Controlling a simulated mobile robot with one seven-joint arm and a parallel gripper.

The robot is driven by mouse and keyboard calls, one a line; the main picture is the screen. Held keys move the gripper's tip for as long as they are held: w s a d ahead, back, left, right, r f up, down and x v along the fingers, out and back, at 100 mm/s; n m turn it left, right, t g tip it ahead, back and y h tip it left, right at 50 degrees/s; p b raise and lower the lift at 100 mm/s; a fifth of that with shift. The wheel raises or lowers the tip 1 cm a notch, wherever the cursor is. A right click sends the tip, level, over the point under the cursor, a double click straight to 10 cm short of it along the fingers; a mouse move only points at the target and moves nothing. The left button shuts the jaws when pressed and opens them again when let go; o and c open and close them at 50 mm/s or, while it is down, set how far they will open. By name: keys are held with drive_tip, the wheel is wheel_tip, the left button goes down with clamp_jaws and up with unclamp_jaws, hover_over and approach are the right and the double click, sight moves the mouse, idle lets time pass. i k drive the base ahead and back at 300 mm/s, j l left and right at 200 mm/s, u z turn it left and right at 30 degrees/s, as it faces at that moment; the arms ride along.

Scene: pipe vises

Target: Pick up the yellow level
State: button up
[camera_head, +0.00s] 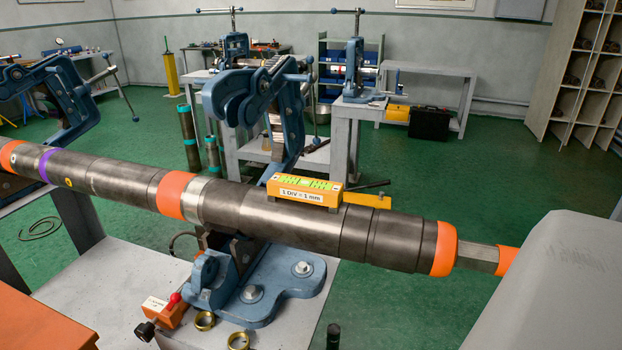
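The yellow level (304,196) is a small yellow-orange block with a green top and a white label reading "1 DIV = 1 mm". It rests on top of a long dark steel pipe (385,235), just right of the vise. The pipe has orange bands and runs across the view, sloping down to the right. The level's front and top show; its back side is hidden. I cannot make out my gripper in this view.
An open blue pipe vise (262,95) rises behind the pipe, its base (275,290) bolted to a grey bench. Brass rings (205,320) and a small orange box (166,309) lie on the bench. A large grey shape (560,280) blocks the lower right.

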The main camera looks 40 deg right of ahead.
sight(329, 193)
drive_tip(key=k+z, duration=0.15)
drive_tip(key=z, duration=0.95)
drive_tip(key=l+u, duration=0.65)
drive_tip(key=i+l, duration=0.05)
drive_tip(key=l, duration=0.05)
